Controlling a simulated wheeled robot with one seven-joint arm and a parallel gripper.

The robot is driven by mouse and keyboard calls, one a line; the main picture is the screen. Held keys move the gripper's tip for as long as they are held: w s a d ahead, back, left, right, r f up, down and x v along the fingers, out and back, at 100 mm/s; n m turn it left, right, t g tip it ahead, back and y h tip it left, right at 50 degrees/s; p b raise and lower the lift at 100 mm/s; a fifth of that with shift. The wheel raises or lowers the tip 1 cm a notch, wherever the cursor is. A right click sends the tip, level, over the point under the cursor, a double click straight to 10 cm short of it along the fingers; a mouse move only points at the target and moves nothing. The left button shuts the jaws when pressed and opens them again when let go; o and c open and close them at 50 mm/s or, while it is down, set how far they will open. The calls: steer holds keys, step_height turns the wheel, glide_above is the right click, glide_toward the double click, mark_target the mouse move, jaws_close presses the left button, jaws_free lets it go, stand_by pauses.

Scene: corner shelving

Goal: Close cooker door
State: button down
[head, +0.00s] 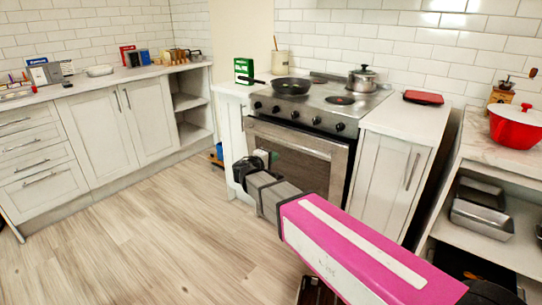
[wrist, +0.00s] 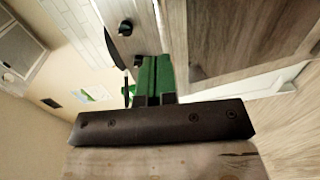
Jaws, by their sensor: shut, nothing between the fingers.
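The cooker (head: 325,100) stands against the tiled back wall. Its door (head: 298,165) has a dark glass window and a pale metal frame. The door looks upright and shut or nearly shut; I cannot tell whether a small gap remains. My gripper (head: 264,158) is at the left part of the door front, with my arm reaching in from the lower right and hiding the door's lower part. In the wrist view my gripper (wrist: 155,88) is shut and empty, close to the door (wrist: 235,35). I cannot tell whether it touches.
A dark pan (head: 291,86) and a steel pot (head: 362,79) stand on the cooker top, above a row of black knobs (head: 316,121). White cabinets (head: 388,170) flank the cooker. A shelf with a red pot (head: 515,128) is at right. The wood floor (head: 130,235) at left is clear.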

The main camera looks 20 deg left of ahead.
mark_target(292, 146)
steer(key=x, duration=1.2)
steer(key=shift+s, duration=0.1)
